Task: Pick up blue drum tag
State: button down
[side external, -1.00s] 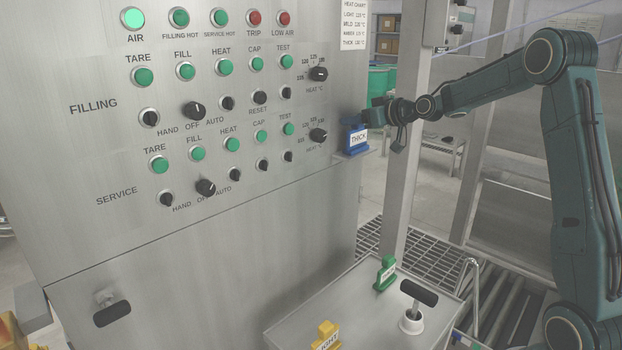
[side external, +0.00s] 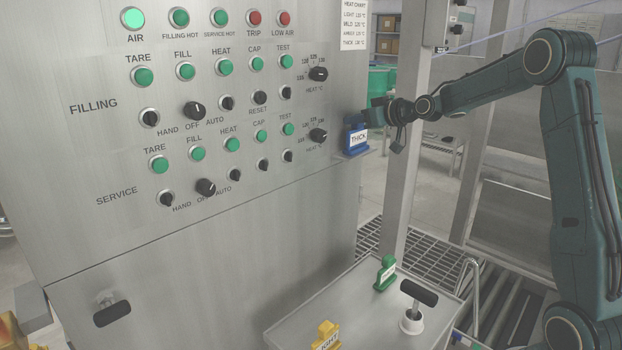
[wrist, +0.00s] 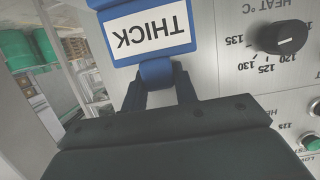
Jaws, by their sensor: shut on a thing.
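The blue drum tag (side external: 357,138) has a white label reading "THICK" and stands upright at the right edge of the steel control panel, on a small ledge. The tag also shows in the wrist view (wrist: 150,28), with its label upside down. My gripper (side external: 370,115) reaches in from the right at the tag's top. In the wrist view my gripper (wrist: 160,90) has its two dark fingers on either side of the tag's narrow blue neck, shut on it. The tag's base lies outside the wrist view.
The control panel (side external: 230,240) with knobs and buttons is close on the left. A steel post (side external: 398,200) stands just behind my gripper. Below, a steel table (side external: 350,305) holds a green tag (side external: 385,273), a yellow tag (side external: 325,336) and a black-handled tool (side external: 418,293).

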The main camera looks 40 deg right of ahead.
aim_at(349, 94)
jog(key=shift+r, duration=0.1)
jog(key=shift+s+r, duration=0.25)
jog(key=shift+r, duration=0.15)
notch_tip(349, 94, up, 6)
jog(key=shift+r, duration=0.1)
jog(key=s, duration=1.9)
jog(key=shift+s, duration=0.25)
